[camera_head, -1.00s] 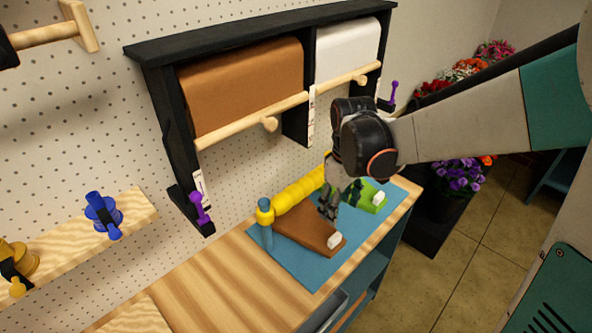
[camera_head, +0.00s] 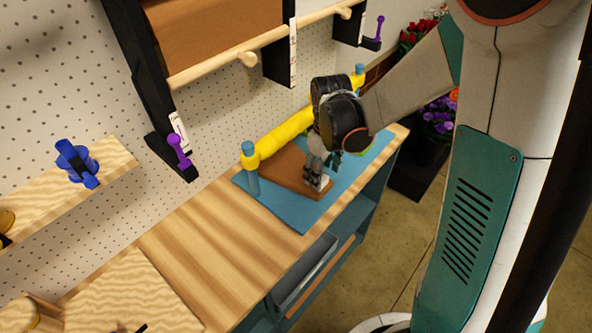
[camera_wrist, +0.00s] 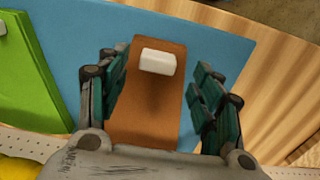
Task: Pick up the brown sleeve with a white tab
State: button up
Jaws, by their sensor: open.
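The brown sleeve (camera_head: 285,168) lies flat on the blue mat (camera_head: 310,215) at the far end of the wooden counter. My gripper (camera_head: 317,180) is over the sleeve's near end, by its white tab (camera_head: 324,182). In the wrist view my gripper (camera_wrist: 160,90) is open, with one finger on each side of the brown sleeve (camera_wrist: 150,115) and the white tab (camera_wrist: 158,62) between and just beyond the fingertips. The fingers look apart from the sleeve's edges. The wrist hides part of the sleeve in the head view.
A green sleeve (camera_wrist: 30,75) lies to the left in the wrist view. A yellow roll (camera_head: 285,135) on blue posts runs along the back of the mat. The wall rack (camera_head: 215,45) hangs above. The counter (camera_head: 200,245) is clear left of the mat.

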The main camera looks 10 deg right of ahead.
jog(key=f, duration=0.3)
jog(key=shift+w+f+b, duration=0.25)
jog(key=shift+b, duration=0.15)
jog(key=c, duration=1)
jog(key=shift+o, duration=0.2)
jog(key=shift+r, duration=0.1)
